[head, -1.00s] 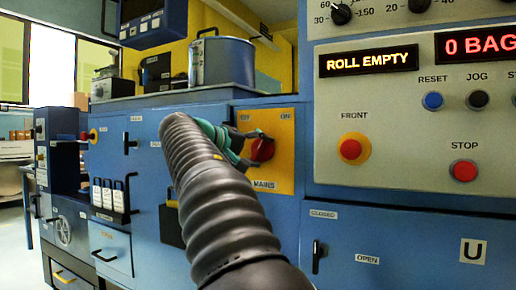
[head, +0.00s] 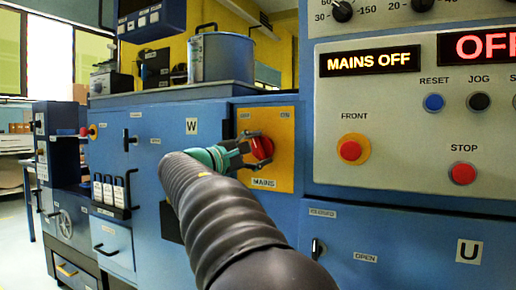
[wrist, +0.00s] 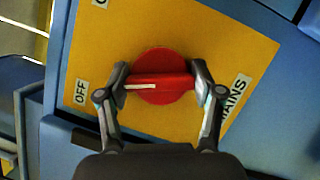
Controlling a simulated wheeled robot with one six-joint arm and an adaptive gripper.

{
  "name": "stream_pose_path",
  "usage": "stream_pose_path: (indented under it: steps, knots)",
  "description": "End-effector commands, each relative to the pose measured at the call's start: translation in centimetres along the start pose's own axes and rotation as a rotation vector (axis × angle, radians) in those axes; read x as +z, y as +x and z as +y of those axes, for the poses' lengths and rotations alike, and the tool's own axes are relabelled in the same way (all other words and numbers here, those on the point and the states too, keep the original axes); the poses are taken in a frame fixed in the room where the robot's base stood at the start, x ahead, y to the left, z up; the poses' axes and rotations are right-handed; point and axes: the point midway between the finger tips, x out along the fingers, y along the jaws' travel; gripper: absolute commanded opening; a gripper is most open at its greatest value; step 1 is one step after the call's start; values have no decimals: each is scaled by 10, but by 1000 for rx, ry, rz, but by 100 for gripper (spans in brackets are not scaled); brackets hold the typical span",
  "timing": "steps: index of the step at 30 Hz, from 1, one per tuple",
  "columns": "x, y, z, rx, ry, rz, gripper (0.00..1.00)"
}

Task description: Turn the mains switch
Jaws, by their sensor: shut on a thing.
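The mains switch is a red rotary knob (head: 264,148) on a yellow plate (head: 285,172) marked OFF, ON and MAINS. It also shows in the wrist view, where the red knob (wrist: 160,92) has a white pointer line on its bar, pointing left toward the OFF label (wrist: 81,92). My gripper (head: 251,150) is at the knob; in the wrist view its two fingers (wrist: 160,76) are shut on the ends of the knob's bar, one on each side. The left display (head: 369,60) reads MAINS OFF.
A second display (head: 485,46) at the right begins with OFF. Below are RESET (head: 433,102), JOG, FRONT (head: 352,149) and STOP (head: 462,173) buttons. A metal pot (head: 221,58) stands on the cabinet above. A black handle (head: 317,248) sits below right of the switch.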

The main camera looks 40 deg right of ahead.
Motion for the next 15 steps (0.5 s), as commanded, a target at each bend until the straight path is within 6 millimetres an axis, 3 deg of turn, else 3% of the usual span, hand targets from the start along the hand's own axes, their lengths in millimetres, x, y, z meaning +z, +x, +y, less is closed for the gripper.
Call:
stream_pose_path:
  steps: [15]
  knots:
    - [1,0,0,126,-307,-2,32]
